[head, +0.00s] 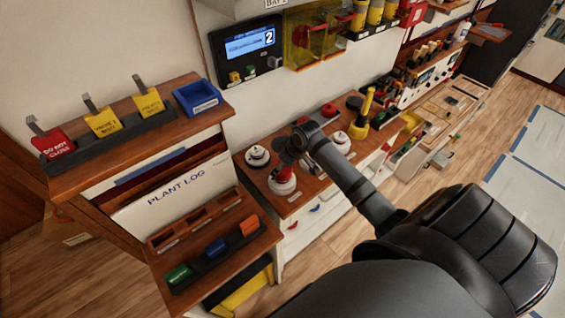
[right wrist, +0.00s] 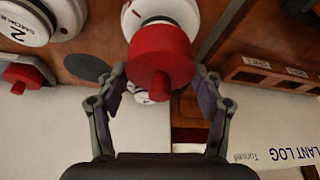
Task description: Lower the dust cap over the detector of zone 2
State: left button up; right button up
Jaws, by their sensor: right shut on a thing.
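My right gripper (right wrist: 163,88) is shut on a red dust cap (right wrist: 160,60) with a round knob. In the head view the red cap (head: 283,174) shows just below my right gripper (head: 296,152), above a white detector (head: 282,186). In the right wrist view the cap hides part of a white detector (right wrist: 150,10); I cannot tell if they touch. A white detector marked 2 (right wrist: 20,22) lies at the upper left, uncovered and apart from the cap. Its number cannot be read in the head view. My left gripper is not in view.
Another white detector (head: 257,156) stands on the wooden bench, and another red cap (right wrist: 24,74) lies at the left. A wall display (head: 248,42) shows 2. The plant log shelf (head: 172,195) stands close on the left. A yellow-handled tool (head: 363,112) stands upright behind.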

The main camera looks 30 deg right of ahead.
jog(key=shift+f+b, duration=0.4)
jog(key=shift+f, duration=1.05)
jog(key=o, duration=1)
jog(key=v, duration=1.2)
